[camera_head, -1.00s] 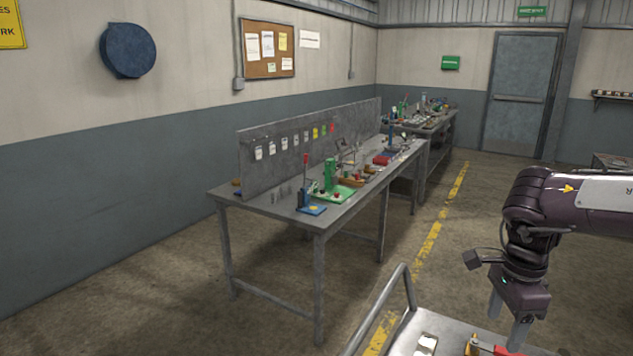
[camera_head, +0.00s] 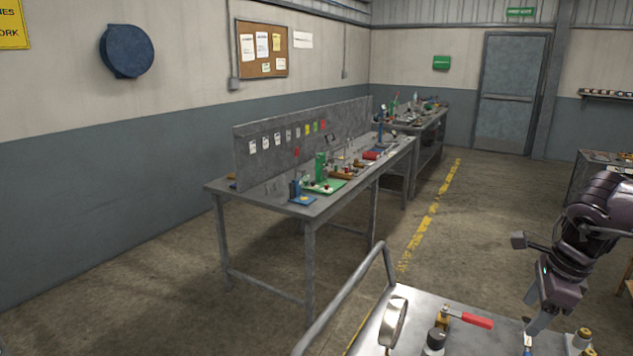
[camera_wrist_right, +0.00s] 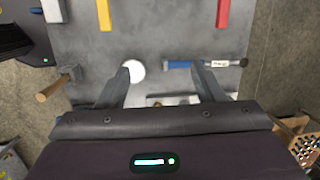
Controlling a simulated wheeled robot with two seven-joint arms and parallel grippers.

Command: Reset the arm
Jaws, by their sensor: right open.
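My right gripper (camera_head: 548,322) is at the right side of the head view, pointing down over the grey metal cart top (camera_head: 462,322). A white round thing (camera_wrist_right: 134,71) shows beside the left fingertip. A blue-handled tool (camera_wrist_right: 178,65) lies just past the right fingertip. My left gripper is not in view.
A long workbench (camera_head: 262,206) with small fixtures stands beyond. Open floor lies between.

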